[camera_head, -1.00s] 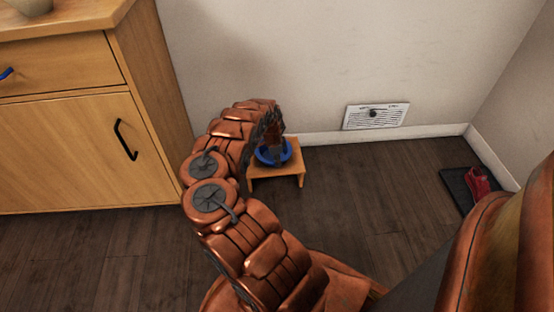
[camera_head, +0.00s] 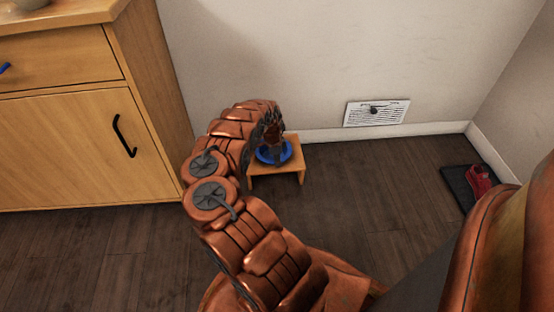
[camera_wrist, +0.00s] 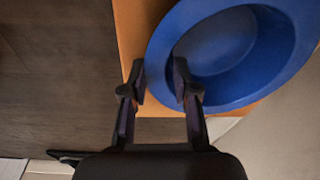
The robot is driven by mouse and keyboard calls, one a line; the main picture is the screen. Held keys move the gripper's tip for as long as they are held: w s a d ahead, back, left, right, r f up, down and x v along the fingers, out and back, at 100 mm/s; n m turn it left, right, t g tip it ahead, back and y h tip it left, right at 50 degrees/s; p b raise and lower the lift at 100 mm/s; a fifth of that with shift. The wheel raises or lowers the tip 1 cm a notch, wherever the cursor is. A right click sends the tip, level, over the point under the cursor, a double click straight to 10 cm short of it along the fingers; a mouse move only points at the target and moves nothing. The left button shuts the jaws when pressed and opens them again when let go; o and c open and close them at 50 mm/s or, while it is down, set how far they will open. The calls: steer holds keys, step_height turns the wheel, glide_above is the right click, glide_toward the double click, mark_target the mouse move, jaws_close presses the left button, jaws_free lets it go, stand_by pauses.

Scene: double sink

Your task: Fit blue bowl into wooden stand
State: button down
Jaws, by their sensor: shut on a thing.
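The blue bowl (camera_head: 285,155) is at the top of the small wooden stand (camera_head: 297,168), which stands on the floor by the wall. In the wrist view the bowl (camera_wrist: 275,85) is close up, with the stand's orange-brown top (camera_wrist: 135,25) showing under and beside it. My gripper (camera_wrist: 160,82) is shut on the bowl's rim, one finger outside and one inside. In the head view my gripper (camera_head: 277,150) is partly hidden behind my arm. I cannot tell whether the bowl is seated in the stand or just above it.
A wooden cabinet (camera_head: 75,140) stands to the left. A dark mat (camera_head: 455,190) with a red object (camera_head: 480,178) lies at the right. The dark floor (camera_head: 350,190) right of the stand is clear.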

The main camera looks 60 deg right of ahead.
steer(key=shift+f, duration=0.1)
steer(key=c, duration=0.8)
jaws_free()
step_height(320, 180, up, 12)
steer(key=a, duration=0.1)
steer(key=shift+w+a, duration=0.15)
steer(key=shift+w, duration=0.25)
stand_by(0.9)
